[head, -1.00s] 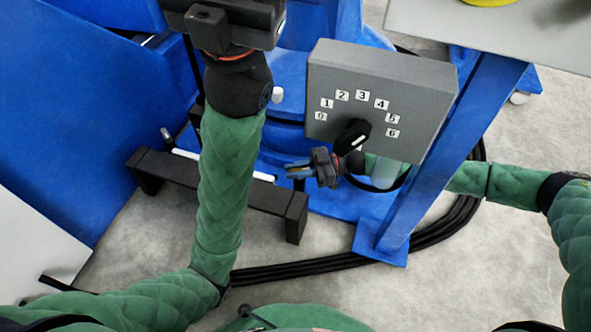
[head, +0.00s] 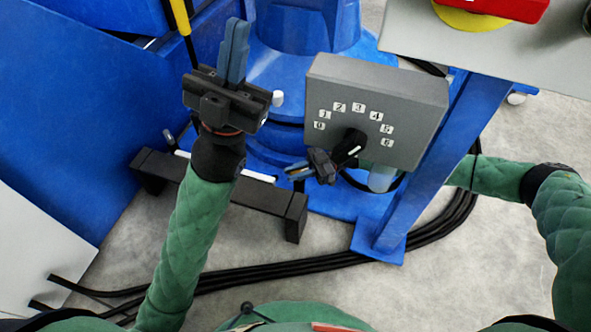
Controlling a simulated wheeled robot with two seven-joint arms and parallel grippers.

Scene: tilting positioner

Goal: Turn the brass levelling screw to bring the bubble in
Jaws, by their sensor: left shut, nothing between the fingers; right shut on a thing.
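No brass screw and no bubble can be made out in the head view. My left gripper (head: 235,40) is shut and empty, its blue fingers pointing up the picture beside the blue pedestal. My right gripper (head: 293,171) is below the grey dial box, its fingers pointing left. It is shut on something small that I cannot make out. The grey dial box (head: 415,100) carries labels 0 to 6 in an arc. Its black knob (head: 349,142) has a white mark and sits just above my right gripper.
A blue pedestal (head: 290,45) stands behind the box. A black low frame (head: 255,198) with a white rod is at its foot. A blue post (head: 425,180) carries a grey tabletop (head: 480,55) with a red and yellow item (head: 475,15). Black cables (head: 285,268) cross the floor.

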